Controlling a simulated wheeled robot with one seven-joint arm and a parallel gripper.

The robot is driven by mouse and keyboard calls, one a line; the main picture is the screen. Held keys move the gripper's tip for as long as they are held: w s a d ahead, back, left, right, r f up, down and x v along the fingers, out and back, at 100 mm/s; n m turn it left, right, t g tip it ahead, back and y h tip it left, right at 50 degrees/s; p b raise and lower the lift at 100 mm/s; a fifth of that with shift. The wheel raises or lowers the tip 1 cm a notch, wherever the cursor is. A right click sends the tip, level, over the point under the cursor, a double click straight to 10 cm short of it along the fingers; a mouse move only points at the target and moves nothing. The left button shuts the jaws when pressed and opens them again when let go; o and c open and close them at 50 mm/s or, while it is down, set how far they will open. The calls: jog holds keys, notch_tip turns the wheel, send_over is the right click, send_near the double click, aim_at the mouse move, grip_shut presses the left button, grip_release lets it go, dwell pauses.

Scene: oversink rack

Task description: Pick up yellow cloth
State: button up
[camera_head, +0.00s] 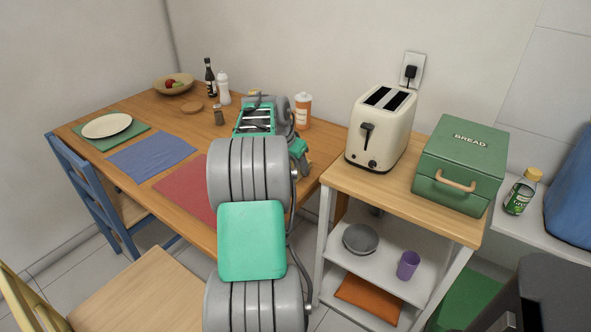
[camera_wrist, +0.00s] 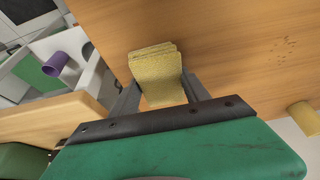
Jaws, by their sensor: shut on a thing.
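The yellow cloth (camera_wrist: 160,75) is a folded, layered pad in the wrist view. It stands out between the two fingers of my gripper (camera_wrist: 163,92), which is shut on it. The wooden table (camera_wrist: 225,45) is behind the cloth; I cannot tell whether the cloth still touches it. In the head view my arm hides most of the gripper, and I cannot make out the cloth clearly there.
An orange bottle (camera_head: 303,111), a white shaker (camera_head: 223,88) and a dark bottle (camera_head: 210,77) stand at the table's back. A toaster (camera_head: 381,128) and green bread box (camera_head: 459,163) stand on the cart at right. A purple cup (camera_head: 408,265) is on its shelf.

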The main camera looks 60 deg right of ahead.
aim_at(295, 167)
jog(key=shift+c, duration=0.6)
jog(key=shift+r, duration=0.3)
jog(key=r, duration=0.3)
jog(key=r+p, duration=0.1)
jog(key=shift+s+a+r, duration=0.15)
jog(key=shift+a+r, duration=0.1)
jog(key=shift+a, duration=0.1)
jog(key=s+a+r, duration=0.6)
jog(key=a+r, duration=0.2)
jog(key=a, duration=0.3)
jog(key=shift+a+r, duration=0.2)
jog(key=shift+a, duration=0.2)
